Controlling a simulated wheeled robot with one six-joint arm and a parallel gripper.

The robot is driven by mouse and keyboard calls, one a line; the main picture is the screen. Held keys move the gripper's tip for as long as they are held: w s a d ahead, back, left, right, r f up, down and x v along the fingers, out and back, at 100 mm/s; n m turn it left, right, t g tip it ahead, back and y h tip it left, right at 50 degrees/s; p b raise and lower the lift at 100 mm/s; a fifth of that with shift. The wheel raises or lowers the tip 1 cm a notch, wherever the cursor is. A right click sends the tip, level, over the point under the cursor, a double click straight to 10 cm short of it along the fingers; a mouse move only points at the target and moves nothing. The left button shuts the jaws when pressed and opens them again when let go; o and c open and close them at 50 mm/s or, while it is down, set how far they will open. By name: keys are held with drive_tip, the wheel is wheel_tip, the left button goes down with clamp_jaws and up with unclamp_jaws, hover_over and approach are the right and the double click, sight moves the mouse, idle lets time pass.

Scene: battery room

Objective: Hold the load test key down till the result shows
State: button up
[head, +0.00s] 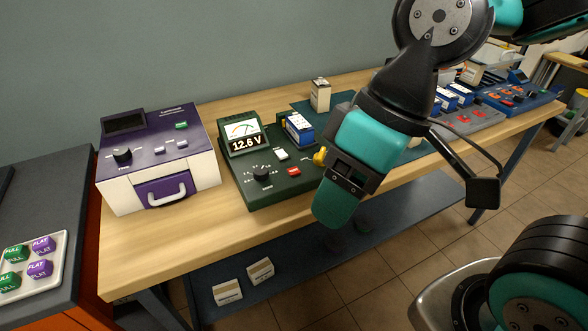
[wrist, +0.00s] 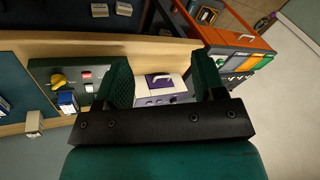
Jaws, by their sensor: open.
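The green tester (head: 262,191) stands on the bench, its screen (head: 245,142) reading 12.6 V below a needle dial. On its face are a black knob (head: 262,174), a white key (head: 281,155) and a red key (head: 294,171); I cannot read which is the load test key. A blue and white battery (head: 299,128) sits on the tester. In the wrist view the tester's red key (wrist: 86,75) and white key (wrist: 88,87) show left of my fingers. My gripper (wrist: 163,82) is open and empty, above the bench and apart from the keys.
A purple and white machine (head: 158,160) stands left of the tester. A yellow part (head: 320,157) is at the tester's right end, partly behind my gripper. A tray (head: 58,262) of FULL and FLAT tokens lies far left. A small carton (head: 320,95) stands behind.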

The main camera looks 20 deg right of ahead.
clamp_jaws()
idle(1.5)
